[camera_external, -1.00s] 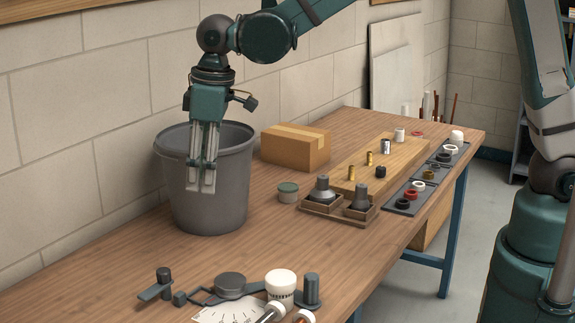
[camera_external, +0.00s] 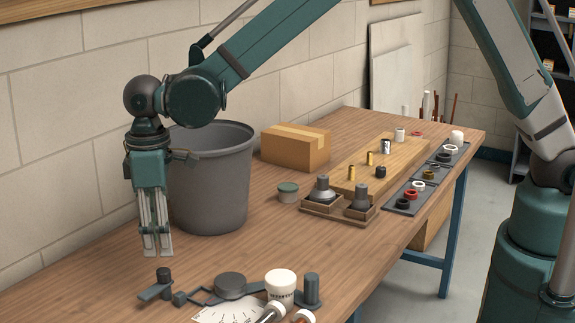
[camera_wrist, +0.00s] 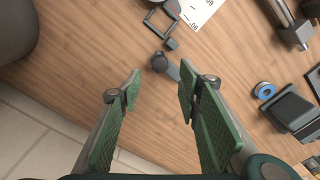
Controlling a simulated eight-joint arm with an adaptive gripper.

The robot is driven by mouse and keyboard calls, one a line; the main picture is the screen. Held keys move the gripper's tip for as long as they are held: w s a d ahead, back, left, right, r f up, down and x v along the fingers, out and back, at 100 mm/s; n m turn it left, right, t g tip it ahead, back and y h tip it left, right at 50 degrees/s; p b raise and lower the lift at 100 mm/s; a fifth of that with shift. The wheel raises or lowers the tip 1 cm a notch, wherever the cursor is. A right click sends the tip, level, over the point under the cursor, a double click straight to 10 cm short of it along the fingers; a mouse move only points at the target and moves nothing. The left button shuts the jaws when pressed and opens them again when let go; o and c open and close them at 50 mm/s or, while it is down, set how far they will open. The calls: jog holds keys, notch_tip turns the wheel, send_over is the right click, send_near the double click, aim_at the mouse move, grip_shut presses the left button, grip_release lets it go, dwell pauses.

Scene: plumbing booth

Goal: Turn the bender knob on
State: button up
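The bender (camera_external: 230,286) lies at the front of the wooden bench, with a dark round disc, a black frame and a white angle sheet. At its left end stands a small dark upright knob (camera_external: 164,274), which I take for the bender knob. In the wrist view the knob (camera_wrist: 160,63) shows just beyond and between my fingertips. My gripper (camera_external: 158,252) points down, above and slightly behind the knob, apart from it. In the wrist view my gripper (camera_wrist: 160,82) is open, with nothing between its green-padded fingers.
A large grey bucket (camera_external: 212,185) stands right beside my gripper, near the wall. A white jar (camera_external: 281,287) stands by the bender's right side. A cardboard box (camera_external: 296,150), a wooden board (camera_external: 350,175) and trays of small parts are farther back. The bench between is clear.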

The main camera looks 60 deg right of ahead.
aim_at(163, 270)
jog(key=shift+f, duration=0.15)
jog(key=shift+f, duration=3.75)
grip_shut()
